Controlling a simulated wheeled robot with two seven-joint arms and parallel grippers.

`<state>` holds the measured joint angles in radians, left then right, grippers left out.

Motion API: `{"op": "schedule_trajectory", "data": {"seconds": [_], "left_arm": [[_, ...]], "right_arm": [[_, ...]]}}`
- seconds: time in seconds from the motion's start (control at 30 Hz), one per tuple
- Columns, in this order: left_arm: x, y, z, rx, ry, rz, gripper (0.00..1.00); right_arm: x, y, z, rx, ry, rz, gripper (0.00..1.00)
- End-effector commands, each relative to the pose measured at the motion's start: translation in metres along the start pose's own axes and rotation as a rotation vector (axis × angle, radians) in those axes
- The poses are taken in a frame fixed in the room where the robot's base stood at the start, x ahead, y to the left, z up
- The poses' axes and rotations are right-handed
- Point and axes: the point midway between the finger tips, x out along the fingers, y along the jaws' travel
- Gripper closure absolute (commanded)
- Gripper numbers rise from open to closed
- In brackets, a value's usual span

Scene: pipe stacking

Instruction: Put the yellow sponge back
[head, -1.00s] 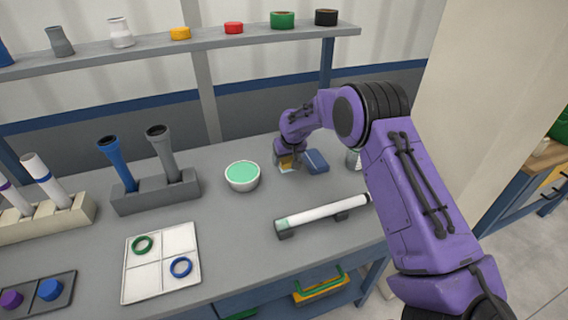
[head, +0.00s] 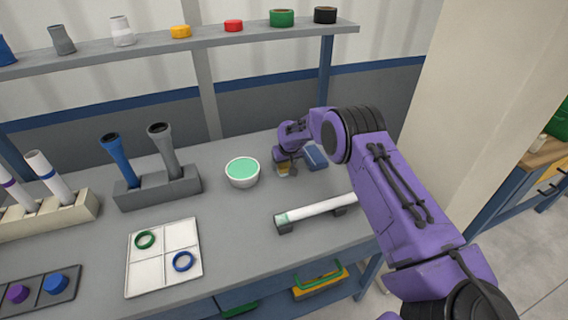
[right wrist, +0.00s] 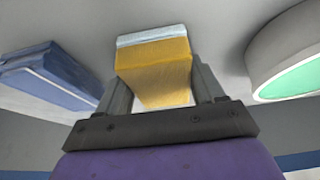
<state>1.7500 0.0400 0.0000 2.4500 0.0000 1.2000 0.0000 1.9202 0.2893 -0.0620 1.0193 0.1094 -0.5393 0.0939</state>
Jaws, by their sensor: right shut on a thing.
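The yellow sponge (right wrist: 155,72) has a pale layer along one side and sits between the two fingers of my right gripper (right wrist: 160,90) in the right wrist view. The fingers are shut on it. In the head view the right gripper (head: 284,166) is at the back of the table, between the bowl and a blue box. Only a small yellow part of the sponge (head: 283,171) shows there, below the gripper. I cannot tell whether the sponge touches the table. My left gripper is not in view.
A white bowl with green contents (head: 242,172) stands left of the gripper, and a blue box (head: 315,158) is close on its right. A white pipe (head: 312,210) lies on supports in front. A gridded tray (head: 165,256) with two rings lies front left. A shelf (head: 200,40) runs above the back.

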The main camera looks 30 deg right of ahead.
Motion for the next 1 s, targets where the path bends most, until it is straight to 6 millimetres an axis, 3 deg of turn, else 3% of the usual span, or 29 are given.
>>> {"op": "schedule_trajectory", "data": {"seconds": [0.1, 0.13, 0.2, 0.73, 0.87, 1.0], "left_arm": [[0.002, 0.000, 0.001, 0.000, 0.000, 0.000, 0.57], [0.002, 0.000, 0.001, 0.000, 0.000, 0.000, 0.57], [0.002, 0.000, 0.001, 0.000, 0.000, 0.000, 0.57], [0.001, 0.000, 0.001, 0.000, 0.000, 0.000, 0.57], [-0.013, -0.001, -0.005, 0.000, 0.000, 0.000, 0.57], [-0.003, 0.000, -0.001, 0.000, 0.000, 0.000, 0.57]], "right_arm": [[0.007, 0.000, 0.008, -0.001, -0.015, 0.000, 0.57], [0.007, -0.001, 0.009, -0.001, -0.017, 0.000, 0.26], [0.008, -0.001, 0.010, -0.002, -0.019, 0.000, 0.07], [0.007, 0.001, 0.011, -0.001, -0.023, 0.000, 0.07], [-0.011, 0.002, 0.004, -0.001, -0.023, 0.002, 0.07], [-0.042, 0.002, 0.003, 0.001, -0.013, 0.000, 0.07]]}}
